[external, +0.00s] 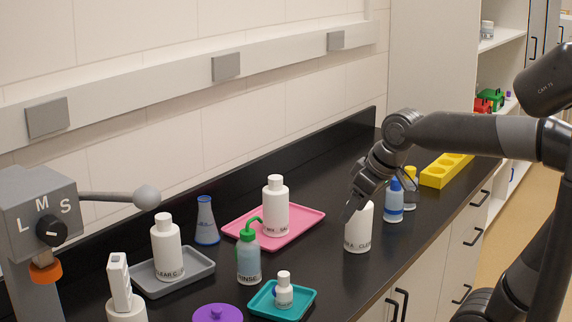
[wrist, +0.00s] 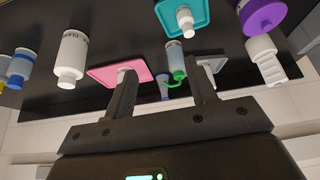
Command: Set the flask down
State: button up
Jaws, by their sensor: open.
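The blue conical flask (external: 206,222) stands upright on the black counter, between the grey tray and the pink tray, near the back. My gripper (external: 346,214) is open and empty, well to the right of the flask, close to a white bottle (external: 358,232) at the counter's front. In the wrist view, the fingers (wrist: 162,72) are spread apart with nothing held. The flask (wrist: 162,84) shows small between them, farther off, and the white bottle (wrist: 70,58) lies outside them on the left.
A pink tray (external: 306,215) holds a white bottle; a grey tray (external: 205,276) holds another. A green-topped wash bottle (external: 248,262), a teal tray (external: 307,304) and a purple lid (external: 217,314) stand in front. Blue-banded bottles (external: 393,205) and a yellow rack (external: 432,175) are at right.

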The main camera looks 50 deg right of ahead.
jog(key=s+f, duration=0.6)
jog(key=s, duration=0.1)
jog(key=shift+s+m, duration=0.3)
jog(key=shift+s, duration=0.1)
jog(key=shift+r, duration=0.1)
dwell(0.6)
